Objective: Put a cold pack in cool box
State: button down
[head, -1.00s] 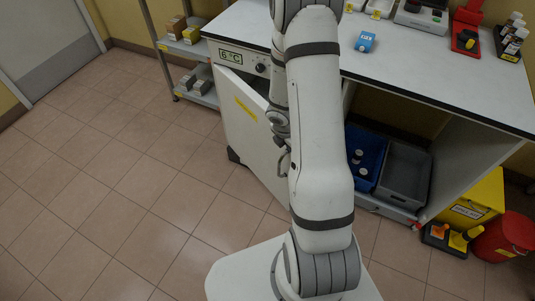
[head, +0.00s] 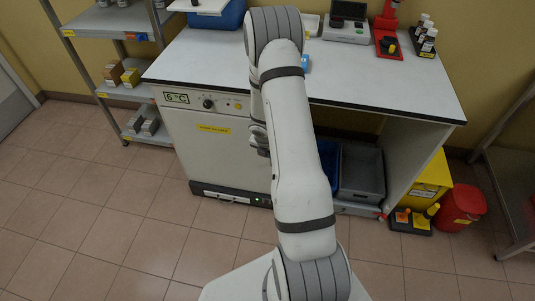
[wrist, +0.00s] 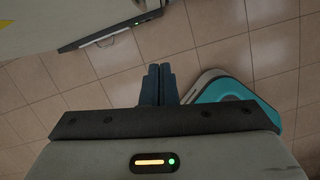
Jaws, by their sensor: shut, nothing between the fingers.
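My gripper (wrist: 158,85) is shut and empty in the wrist view, pointing down over the tiled floor in front of the white cabinet. In the head view my arm hides most of it. The cabinet (head: 205,145) has a 6 °C display, and its door is shut. A blue box (head: 232,17), which looks like the cool box, stands at the back left of the bench, cut off by the picture's top edge. A small blue item (head: 305,63) on the bench is partly behind my arm; I cannot tell whether it is a cold pack. No other cold pack shows.
The bench top (head: 390,85) is mostly clear at the front. Under it are a grey crate (head: 362,178) and a blue crate, partly hidden. A yellow bin (head: 428,178) and a red bucket (head: 462,207) stand right. A shelf rack (head: 120,92) stands left; the floor before the cabinet is free.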

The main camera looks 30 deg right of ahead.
jog(key=shift+a, duration=0.1)
jog(key=s+a+r+p, duration=0.2)
jog(key=s+a+r, duration=0.2)
jog(key=r, duration=0.5)
jog(key=shift+s+r, duration=0.4)
jog(key=shift+s, duration=0.15)
